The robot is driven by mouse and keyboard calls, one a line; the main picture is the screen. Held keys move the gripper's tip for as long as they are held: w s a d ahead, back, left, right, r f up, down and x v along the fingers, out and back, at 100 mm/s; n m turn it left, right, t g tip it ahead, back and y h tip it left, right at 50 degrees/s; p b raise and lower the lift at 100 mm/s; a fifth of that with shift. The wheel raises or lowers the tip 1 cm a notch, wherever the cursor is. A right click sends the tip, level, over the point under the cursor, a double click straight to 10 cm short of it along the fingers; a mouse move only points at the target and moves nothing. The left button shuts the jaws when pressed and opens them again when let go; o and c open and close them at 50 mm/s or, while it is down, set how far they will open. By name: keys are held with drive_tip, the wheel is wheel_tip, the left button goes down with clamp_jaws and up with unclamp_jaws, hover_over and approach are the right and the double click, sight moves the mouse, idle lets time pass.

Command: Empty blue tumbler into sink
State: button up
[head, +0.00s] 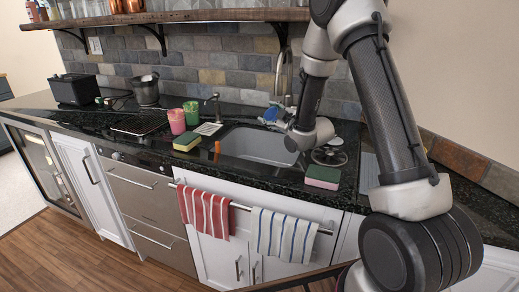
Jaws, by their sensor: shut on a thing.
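The blue tumbler (270,115) is held in my gripper (279,118) at the back of the sink. It appears tilted, but its mouth and contents are too small to make out. My gripper is shut on it, and the arm's wrist partly hides the fingers. The sink (260,148) is a light grey basin set into the black counter. The tumbler appears above the basin's back edge; its exact height cannot be told.
A pink tumbler (177,121), a green tumbler (191,112) and a sponge (187,141) stand left of the sink. A small orange object (217,147) is at its left edge. Another sponge (322,177) lies front right. A tall chrome faucet (282,70) rises behind.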

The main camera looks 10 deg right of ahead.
drive_tip(key=shift+a+r+n, duration=0.25)
drive_tip(key=shift+a+n, duration=0.05)
drive_tip(key=shift+n, duration=0.6)
drive_tip(key=shift+s+a+f+n+h, duration=0.1)
drive_tip(key=shift+a+f+n+h, duration=0.15)
drive_tip(key=shift+f+n, duration=0.45)
drive_tip(key=shift+r+n+h, duration=0.15)
drive_tip(key=shift+n+h, duration=0.1)
drive_tip(key=shift+n, duration=0.05)
drive_tip(key=shift+a+n, duration=0.15)
drive_tip(key=shift+n, duration=0.35)
drive_tip(key=shift+s+a+r, duration=0.1)
drive_tip(key=shift+a, duration=0.05)
drive_tip(key=shift+s+a+n+h, duration=0.15)
drive_tip(key=shift+a+n+h, duration=0.25)
drive_tip(key=shift+n, duration=0.5)
drive_tip(key=shift+p, duration=0.3)
drive_tip(key=shift+s+a+r+n, duration=0.1)
drive_tip(key=shift+a+n, duration=0.1)
drive_tip(key=shift+n, duration=0.8)
